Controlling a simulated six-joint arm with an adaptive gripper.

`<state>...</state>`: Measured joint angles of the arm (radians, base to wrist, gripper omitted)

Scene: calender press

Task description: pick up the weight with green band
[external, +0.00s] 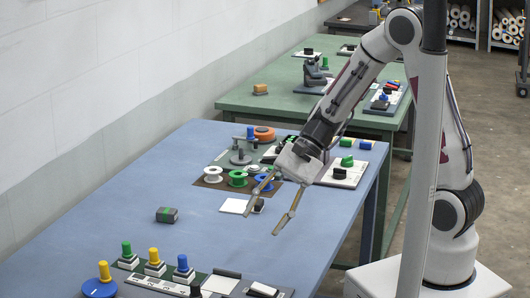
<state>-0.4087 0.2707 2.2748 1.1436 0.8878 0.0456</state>
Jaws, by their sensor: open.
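A small dark grey block with a green band (167,215) lies alone on the blue table, left of the middle. It looks like the weight with the green band. My gripper (262,224) is open, with its two long fingers pointing down over the right part of the table, well to the right of that block. No object is visibly held. A small dark block (259,206) shows behind or between the fingers; whether it touches them I cannot tell.
A white plate (234,206) lies just left of my fingers. Behind are white, green and blue spools (237,178) on a brown mat. Yellow, green and blue knobs (153,257) and panels line the front edge. The blue table (120,205) is clear around the banded block.

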